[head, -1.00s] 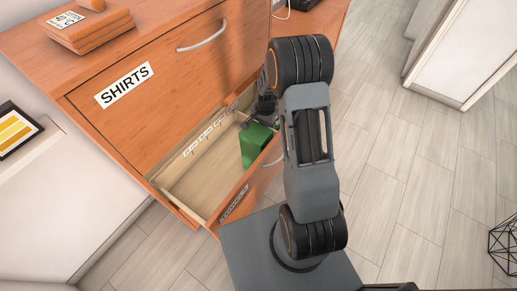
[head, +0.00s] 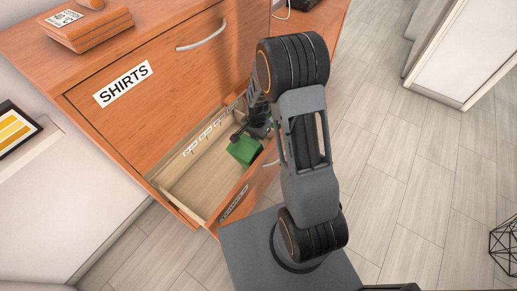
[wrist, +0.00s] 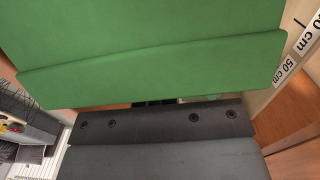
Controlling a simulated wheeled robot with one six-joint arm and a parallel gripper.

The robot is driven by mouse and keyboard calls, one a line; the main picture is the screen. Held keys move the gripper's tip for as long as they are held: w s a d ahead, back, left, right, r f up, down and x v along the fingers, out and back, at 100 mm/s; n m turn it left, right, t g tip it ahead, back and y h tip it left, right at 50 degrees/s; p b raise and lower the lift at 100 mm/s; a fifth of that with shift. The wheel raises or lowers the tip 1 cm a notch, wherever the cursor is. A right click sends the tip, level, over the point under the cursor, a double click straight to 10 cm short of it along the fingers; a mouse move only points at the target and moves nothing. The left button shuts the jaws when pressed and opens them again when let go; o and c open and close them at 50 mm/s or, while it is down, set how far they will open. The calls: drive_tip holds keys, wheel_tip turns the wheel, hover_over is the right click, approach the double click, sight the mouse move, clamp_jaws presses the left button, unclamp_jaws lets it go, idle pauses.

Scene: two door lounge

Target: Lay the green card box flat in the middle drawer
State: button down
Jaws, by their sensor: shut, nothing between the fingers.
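The green card box (head: 244,151) is in the open middle drawer (head: 194,190), at the end nearest my arm. It looks tilted, and its lower side is partly hidden by the drawer front. In the wrist view the green card box (wrist: 150,45) fills the upper part, with a fold or flap edge across it. My gripper (head: 243,133) is at the top of the box, very close to it; I cannot tell whether they touch. Its fingers are shut with nothing between them. The dark gripper parts (wrist: 165,124) show below the box in the wrist view.
The left part of the drawer floor is empty. A closed drawer labelled SHIRTS (head: 124,83) is above. Orange boxes or books (head: 88,30) lie on the dresser top. A ruler strip (wrist: 298,55) runs along the drawer wall.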

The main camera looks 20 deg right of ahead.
sight(246, 150)
drive_tip(key=shift+s+a+f+b, duration=0.25)
drive_tip(key=shift+s+a, duration=0.55)
drive_tip(key=shift+a, duration=0.2)
drive_tip(key=shift+s+a+f+b, duration=0.1)
drive_tip(key=shift+s+a+f, duration=0.1)
drive_tip(key=shift+s+a, duration=0.7)
drive_tip(key=shift+s+a+f+b, duration=0.25)
drive_tip(key=shift+s+a, duration=0.45)
drive_tip(key=shift+a, duration=0.35)
drive_tip(key=shift+d, duration=0.1)
drive_tip(key=shift+w+r, duration=0.1)
drive_tip(key=shift+r, duration=0.05)
drive_tip(key=shift+w+r+p, duration=0.1)
drive_tip(key=shift+r+p, duration=0.5)
drive_tip(key=shift+p, duration=0.15)
drive_tip(key=r+p, duration=0.2)
drive_tip(key=r, duration=0.1)
drive_tip(key=r+p, duration=0.3)
drive_tip(key=r, duration=0.1)
drive_tip(key=r+p, duration=0.3)
drive_tip(key=r, duration=0.1)
drive_tip(key=shift+w, duration=0.25)
